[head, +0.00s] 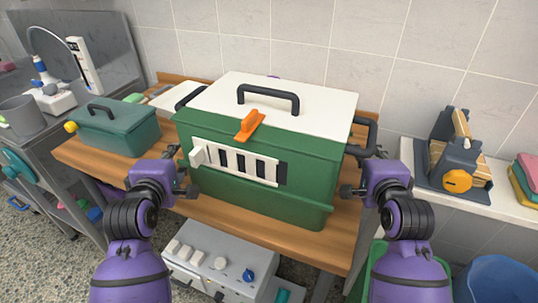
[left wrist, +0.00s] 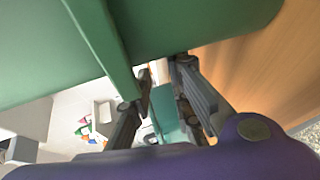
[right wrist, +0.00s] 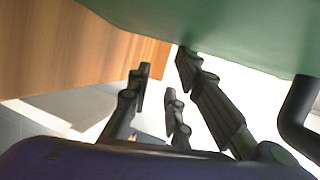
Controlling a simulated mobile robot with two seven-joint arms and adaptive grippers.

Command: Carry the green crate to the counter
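The green crate (head: 255,175) stands upright on a wooden table, with a white lid (head: 300,100), an orange latch (head: 249,126), a barred front vent and black side handles. Its right handle (head: 367,135) also shows in the right wrist view (right wrist: 298,110). My left gripper (head: 182,180) is beside the crate's left front; in the left wrist view its fingers (left wrist: 162,75) are apart, with no handle visible between them. My right gripper (head: 362,178) is low by the crate's right end, below the handle; its fingers (right wrist: 163,66) are apart and empty.
A white counter (head: 415,150) at the right bears a dark grey holder (head: 458,165) and folded towels (head: 526,180). A smaller teal box (head: 115,127) sits left of the crate on the wooden table (head: 75,155). A grey machine (head: 215,262) stands in front below; a blue bin (head: 500,280) is lower right.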

